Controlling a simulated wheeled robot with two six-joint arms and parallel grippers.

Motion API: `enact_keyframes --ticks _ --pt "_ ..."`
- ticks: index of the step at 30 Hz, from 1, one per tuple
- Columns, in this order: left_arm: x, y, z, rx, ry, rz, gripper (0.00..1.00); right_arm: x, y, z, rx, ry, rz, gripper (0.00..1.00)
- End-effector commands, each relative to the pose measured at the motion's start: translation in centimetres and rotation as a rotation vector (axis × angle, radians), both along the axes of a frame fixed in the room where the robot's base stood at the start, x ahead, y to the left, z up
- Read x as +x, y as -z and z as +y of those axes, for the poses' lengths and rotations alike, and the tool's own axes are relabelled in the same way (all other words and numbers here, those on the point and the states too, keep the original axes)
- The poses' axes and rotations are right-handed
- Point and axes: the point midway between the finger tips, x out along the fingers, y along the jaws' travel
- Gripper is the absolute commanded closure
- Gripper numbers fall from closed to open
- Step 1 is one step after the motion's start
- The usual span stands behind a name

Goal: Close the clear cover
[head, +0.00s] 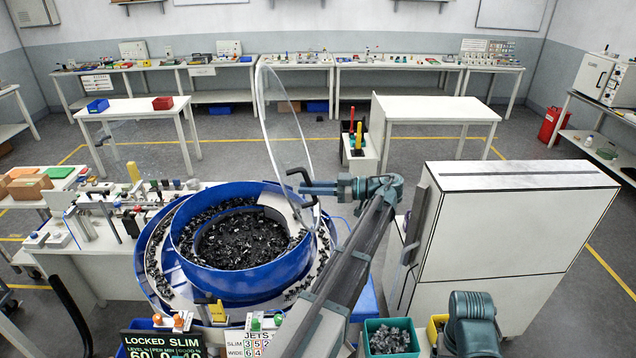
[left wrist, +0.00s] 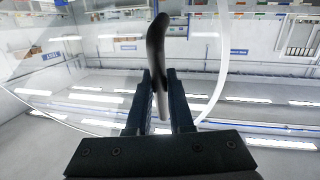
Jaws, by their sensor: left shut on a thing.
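The clear cover (head: 272,125) stands raised and tilted up above the blue bowl (head: 192,262), its pale rim curving from the top down to the bowl's right side. The bowl is open and holds many small black and grey connectors. The cover's black curved handle (head: 298,173) is at the cover's right edge. My left gripper (head: 306,188) is shut on the handle. In the left wrist view the handle (left wrist: 157,40) rises between the two fingers, and the cover's pale rim (left wrist: 222,70) passes behind it. My right gripper is not in view.
A white cabinet (head: 515,240) stands right of the bowl. A green bin of parts (head: 391,340) and a sign panel (head: 255,341) are at the front. A bench with fixtures (head: 95,228) is at the left. The air above the bowl looks clear.

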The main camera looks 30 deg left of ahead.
Motion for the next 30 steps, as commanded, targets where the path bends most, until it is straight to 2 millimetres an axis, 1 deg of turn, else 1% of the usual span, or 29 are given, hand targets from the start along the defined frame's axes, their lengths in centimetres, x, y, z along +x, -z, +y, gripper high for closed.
enact_keyframes --ticks 1,6,10,17,18,22,23,30 --pt "-0.8 -0.6 0.8 -0.03 -0.003 -0.016 1.0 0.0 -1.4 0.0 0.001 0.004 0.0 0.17" --pt "-2.0 0.2 2.8 -0.111 -0.002 -0.068 1.0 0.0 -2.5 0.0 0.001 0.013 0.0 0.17" --pt "-2.1 0.7 3.2 -0.131 -0.001 -0.081 1.0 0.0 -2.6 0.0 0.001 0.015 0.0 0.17" --pt "-2.0 0.8 3.2 -0.131 0.0 -0.082 1.0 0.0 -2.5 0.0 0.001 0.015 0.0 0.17" --pt "-2.0 0.8 3.2 -0.13 0.0 -0.082 0.77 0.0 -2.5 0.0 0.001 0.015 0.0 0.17" --pt "-2.0 0.8 3.2 -0.13 -0.001 -0.081 0.53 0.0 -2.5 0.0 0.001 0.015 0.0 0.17" --pt "-2.0 0.8 3.2 -0.13 -0.001 -0.081 0.5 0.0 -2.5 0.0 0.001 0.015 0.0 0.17" --pt "-2.0 0.8 3.2 -0.13 -0.001 -0.081 0.5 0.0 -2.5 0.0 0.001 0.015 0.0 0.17"
